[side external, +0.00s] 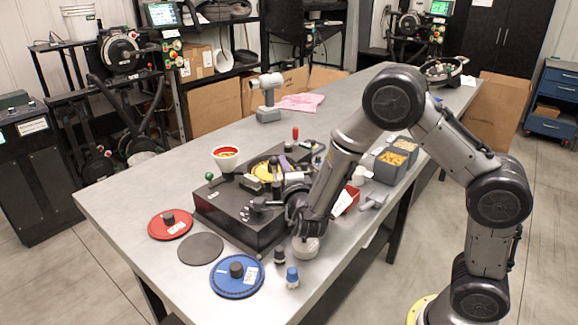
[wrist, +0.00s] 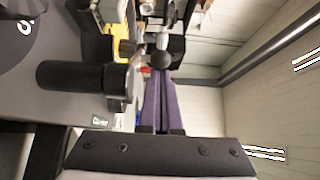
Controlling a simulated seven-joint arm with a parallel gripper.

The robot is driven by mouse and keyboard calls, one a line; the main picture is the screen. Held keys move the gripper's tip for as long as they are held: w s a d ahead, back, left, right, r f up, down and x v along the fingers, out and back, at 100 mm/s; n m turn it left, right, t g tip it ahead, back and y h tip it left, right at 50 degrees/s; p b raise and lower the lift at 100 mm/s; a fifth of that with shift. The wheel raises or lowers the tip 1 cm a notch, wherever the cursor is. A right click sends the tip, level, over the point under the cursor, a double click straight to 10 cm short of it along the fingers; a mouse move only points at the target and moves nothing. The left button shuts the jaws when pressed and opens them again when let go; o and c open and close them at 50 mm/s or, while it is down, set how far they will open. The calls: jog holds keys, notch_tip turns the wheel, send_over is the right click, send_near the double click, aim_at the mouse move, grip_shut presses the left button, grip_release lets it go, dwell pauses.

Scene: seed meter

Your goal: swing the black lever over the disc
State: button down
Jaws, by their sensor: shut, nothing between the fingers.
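The seed meter is a black box (side external: 228,211) on the grey table, with a yellow disc (side external: 261,171) on top. A dark upright piece (side external: 275,171), which looks like the black lever, stands at the right of the disc, partly hidden by my arm. My gripper (side external: 287,167) is at the top of the box, beside the disc; its slim purple fingers are shut with nothing between them. In the wrist view the fingers (wrist: 163,100) point at a black ball knob (wrist: 162,60) on a pale shaft. I cannot tell whether they touch it.
Red (side external: 171,224) and blue (side external: 237,276) discs and a dark disc (side external: 200,249) lie in front. Grey bins (side external: 390,166) stand right. A black cylinder (wrist: 80,75) is near the fingers.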

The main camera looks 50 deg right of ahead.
jog(key=d+v, duration=0.1)
jog(key=v, duration=0.8)
jog(key=s+d+r+m+g+h, duration=0.4)
jog(key=s+d+r+m+g, duration=0.15)
jog(key=d+r+m, duration=0.35)
jog(key=s+d+m+g+y, duration=0.1)
jog(key=s+d+m+g, duration=0.2)
jog(key=s+m, duration=0.35)
jog(key=s+d+m+g+y, duration=0.1)
jog(key=s+d+m+g, duration=0.15)
jog(key=s+m, duration=0.4)
jog(key=s+a+f+m+y, duration=0.4)
jog(key=s+a+m+y, duration=0.35)
jog(key=m, duration=0.55)
jog(key=w+a+m+t+y, duration=0.2)
jog(key=a+m+y, duration=0.3)
jog(key=a+m, duration=0.5)
jog(key=shift+r+m, duration=0.3)
jog(key=shift+m, duration=0.4)
